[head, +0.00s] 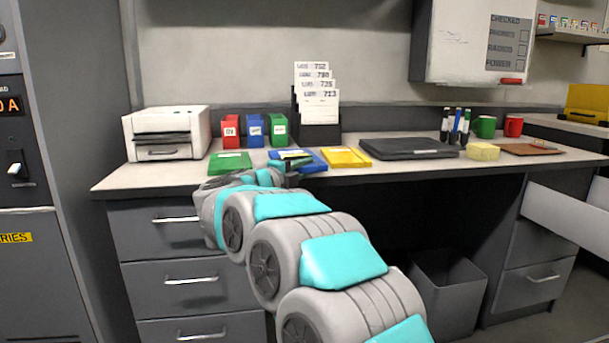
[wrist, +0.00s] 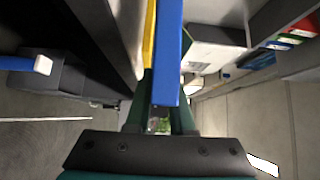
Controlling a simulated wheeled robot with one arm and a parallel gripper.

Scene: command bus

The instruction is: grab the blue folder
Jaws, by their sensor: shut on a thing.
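The blue folder (head: 313,163) lies at the desk's front edge between a green folder and a yellow folder in the head view. My gripper (head: 291,174) is at its front edge, partly hidden by my arm. In the wrist view the blue folder (wrist: 168,50) shows edge-on as a long blue strip reaching down between the fingers of my gripper (wrist: 160,115). The gripper is shut on this folder. Whether the folder is lifted off the desk, I cannot tell.
The green folder (head: 230,162) is on the left and the yellow folder (head: 346,157) close on the right. Behind stand a card rack (head: 318,132), small binders (head: 254,131) and a white printer (head: 167,133). A closed black laptop (head: 408,147) lies farther right.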

